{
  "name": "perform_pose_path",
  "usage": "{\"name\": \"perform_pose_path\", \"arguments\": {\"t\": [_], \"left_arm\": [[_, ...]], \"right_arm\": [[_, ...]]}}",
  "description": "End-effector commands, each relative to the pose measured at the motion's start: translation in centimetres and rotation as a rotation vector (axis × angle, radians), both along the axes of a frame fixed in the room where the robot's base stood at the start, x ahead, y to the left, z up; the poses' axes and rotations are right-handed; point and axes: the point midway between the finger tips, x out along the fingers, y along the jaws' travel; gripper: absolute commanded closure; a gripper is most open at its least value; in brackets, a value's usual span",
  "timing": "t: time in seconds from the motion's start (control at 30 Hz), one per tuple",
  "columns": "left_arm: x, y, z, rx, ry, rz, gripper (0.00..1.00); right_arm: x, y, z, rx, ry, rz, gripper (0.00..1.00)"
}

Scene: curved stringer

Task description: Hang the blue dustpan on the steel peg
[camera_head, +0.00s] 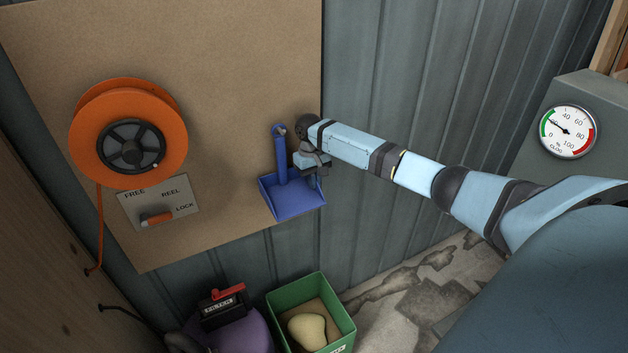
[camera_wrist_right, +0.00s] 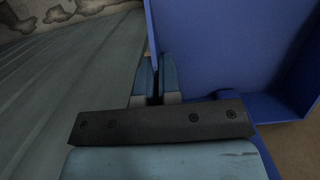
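The blue dustpan (camera_head: 293,198) is upright against the brown board, with its pan at the bottom and its handle pointing up. The top of the handle is at the steel peg (camera_head: 281,130), which shows as a small light spot there; I cannot tell how far the peg goes through. My right gripper (camera_head: 321,172) is at the pan's upper right corner. In the right wrist view its fingers (camera_wrist_right: 156,80) are close together on the side wall of the dustpan (camera_wrist_right: 222,50), with only a narrow dark gap between them. My left gripper is out of view.
An orange hose reel (camera_head: 128,135) and a FREE/LOCK lever plate (camera_head: 158,203) are on the board (camera_head: 225,75) to the left. Below stand a green bin (camera_head: 334,319) with a pale object inside and a purple object (camera_head: 245,332). A gauge (camera_head: 567,131) is at the right.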

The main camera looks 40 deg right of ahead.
Motion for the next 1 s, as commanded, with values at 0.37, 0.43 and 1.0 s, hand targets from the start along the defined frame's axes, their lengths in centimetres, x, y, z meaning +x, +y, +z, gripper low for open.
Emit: {"name": "perform_pose_path", "arguments": {"t": [0.37,0.43,1.0], "left_arm": [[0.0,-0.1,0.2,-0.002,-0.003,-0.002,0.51],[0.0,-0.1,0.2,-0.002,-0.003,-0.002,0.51],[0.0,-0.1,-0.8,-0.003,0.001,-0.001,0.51]], "right_arm": [[0.0,0.0,0.0,0.000,0.000,0.000,0.66],[0.0,0.0,0.1,0.000,0.000,0.000,0.66],[1.2,-0.3,7.1,0.001,-0.001,0.000,0.66]]}}
